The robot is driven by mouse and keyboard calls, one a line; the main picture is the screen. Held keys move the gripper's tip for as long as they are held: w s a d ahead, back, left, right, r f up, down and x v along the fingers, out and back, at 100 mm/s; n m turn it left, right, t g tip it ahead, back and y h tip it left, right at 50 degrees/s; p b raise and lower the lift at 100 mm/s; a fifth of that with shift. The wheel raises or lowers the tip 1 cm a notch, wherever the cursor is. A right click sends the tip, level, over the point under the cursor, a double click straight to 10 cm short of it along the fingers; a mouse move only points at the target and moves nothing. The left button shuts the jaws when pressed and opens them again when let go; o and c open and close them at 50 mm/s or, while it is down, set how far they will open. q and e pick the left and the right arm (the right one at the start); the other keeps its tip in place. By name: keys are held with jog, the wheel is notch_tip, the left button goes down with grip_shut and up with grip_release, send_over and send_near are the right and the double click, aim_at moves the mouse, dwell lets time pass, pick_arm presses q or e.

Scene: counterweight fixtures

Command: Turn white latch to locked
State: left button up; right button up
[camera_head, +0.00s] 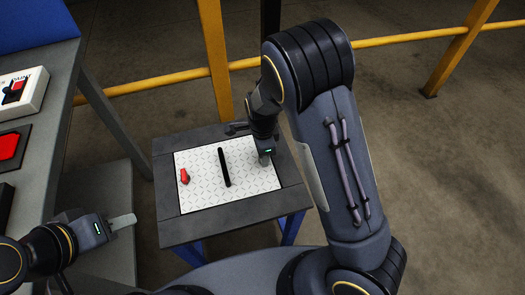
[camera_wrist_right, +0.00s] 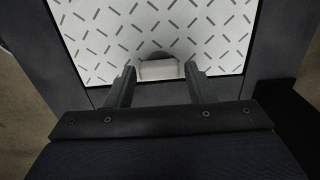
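The white latch (camera_wrist_right: 159,70) is a pale block on the patterned plate, near the plate's edge in the right wrist view. My right gripper (camera_wrist_right: 160,80) is open, with one finger on each side of the latch and a small gap showing on both sides. In the head view my right gripper (camera_head: 264,159) is over the right part of the plate (camera_head: 203,193), and I cannot make out the latch there. My left gripper (camera_head: 122,221) is away from the plate at lower left; its finger gap cannot be seen.
A red latch (camera_head: 184,176) sits on the plate's left side, and a black bar (camera_head: 224,167) divides the plate. The plate lies on a dark small table (camera_head: 235,213). A grey workbench (camera_head: 52,98) with a red-and-black switch box (camera_head: 22,92) stands left. Yellow rails (camera_head: 150,84) run behind.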

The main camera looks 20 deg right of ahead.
jog(key=shift+o, duration=1.2)
notch_tip(320, 180, up, 7)
jog(key=shift+f+p, duration=0.1)
jog(key=shift+p, duration=0.7)
jog(key=shift+r, duration=0.5)
